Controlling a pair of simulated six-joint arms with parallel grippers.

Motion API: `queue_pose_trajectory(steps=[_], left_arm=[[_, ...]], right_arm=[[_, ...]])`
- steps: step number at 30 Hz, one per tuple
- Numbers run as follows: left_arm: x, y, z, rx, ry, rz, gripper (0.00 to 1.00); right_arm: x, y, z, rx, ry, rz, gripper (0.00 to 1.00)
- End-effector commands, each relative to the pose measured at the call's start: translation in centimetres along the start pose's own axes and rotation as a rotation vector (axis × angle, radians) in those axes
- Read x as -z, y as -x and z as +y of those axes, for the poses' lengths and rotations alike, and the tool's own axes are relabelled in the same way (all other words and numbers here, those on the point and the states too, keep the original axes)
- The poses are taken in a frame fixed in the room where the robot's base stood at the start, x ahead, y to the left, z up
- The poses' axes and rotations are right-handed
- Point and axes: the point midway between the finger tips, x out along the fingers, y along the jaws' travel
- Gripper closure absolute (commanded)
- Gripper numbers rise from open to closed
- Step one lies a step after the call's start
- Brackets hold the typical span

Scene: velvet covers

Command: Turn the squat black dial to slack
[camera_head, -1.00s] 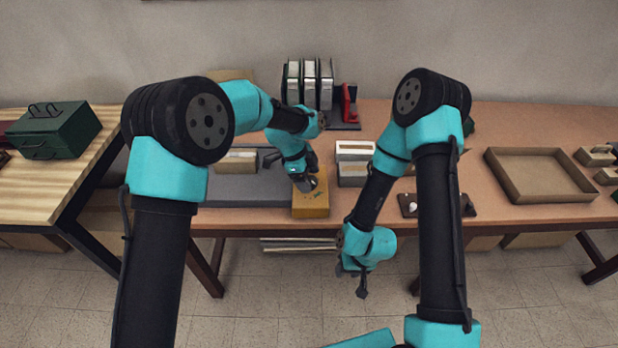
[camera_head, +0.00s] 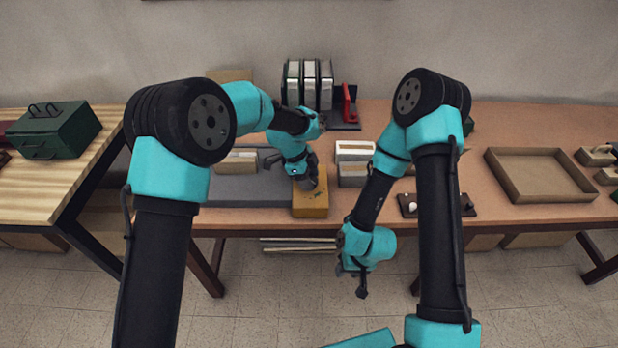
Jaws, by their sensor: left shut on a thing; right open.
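A yellow block (camera_head: 312,206) stands at the front edge of the brown table, at the right end of a grey mat. My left gripper (camera_head: 309,184) is down at the top of this block, its jaws shut on a small dark thing there. That thing appears to be the squat black dial, but the gripper hides nearly all of it, and I cannot read its setting. Most of the block's green marks are covered. My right gripper (camera_head: 361,284) is open and empty, pointing down in front of the table, below its edge.
White-topped boxes (camera_head: 353,173) stand just right of the block. Behind are upright binders (camera_head: 309,84) and a red item (camera_head: 348,103). A shallow brown tray (camera_head: 545,190) lies further right.

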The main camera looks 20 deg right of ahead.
Motion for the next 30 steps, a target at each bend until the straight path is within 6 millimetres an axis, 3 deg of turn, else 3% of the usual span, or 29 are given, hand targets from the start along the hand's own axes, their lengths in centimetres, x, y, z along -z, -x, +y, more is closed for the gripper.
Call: queue_pose_trajectory(steps=[14,30], left_arm=[[0.02,0.09,0.07,0.058,0.136,0.0,0.74],[0.11,0.01,0.26,0.226,0.545,0.0,0.74]], right_arm=[[0.0,0.0,0.0,0.0,0.0,0.0,0.57],[0.0,0.0,0.0,0.0,0.0,0.0,0.57]])
